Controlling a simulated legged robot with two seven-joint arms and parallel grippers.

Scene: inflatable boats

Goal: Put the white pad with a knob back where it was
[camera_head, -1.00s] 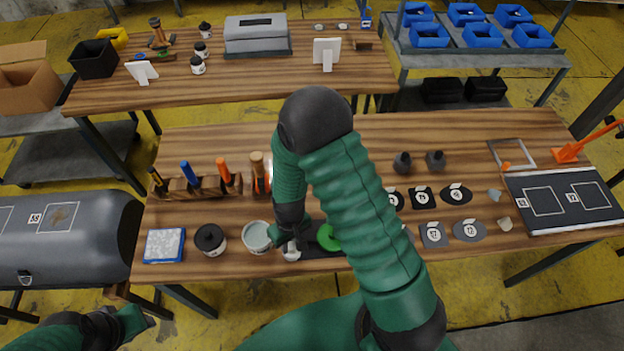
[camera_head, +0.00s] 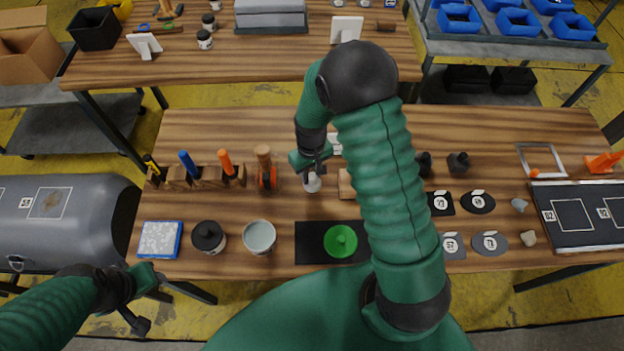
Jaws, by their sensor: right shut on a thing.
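My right gripper (camera_head: 311,170) is shut on the white pad with a knob (camera_head: 313,186). The pad is at or just above the middle of the near table, right of the tool rack; I cannot tell if it touches the wood. A black mat (camera_head: 308,250) lies nearer to me, with a round green pad with a knob (camera_head: 341,241) on it. The mat's left part is bare, and its right end is hidden by my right arm. My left gripper (camera_head: 140,302) is at lower left, off the table; its jaw opening is unclear.
A tool rack (camera_head: 202,179) and a wooden-handled tool (camera_head: 265,170) stand left of the pad. A grey cup (camera_head: 259,237), a black-lidded jar (camera_head: 208,237) and a blue-edged block (camera_head: 160,240) line the front. A wooden piece (camera_head: 346,184) lies close on the right.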

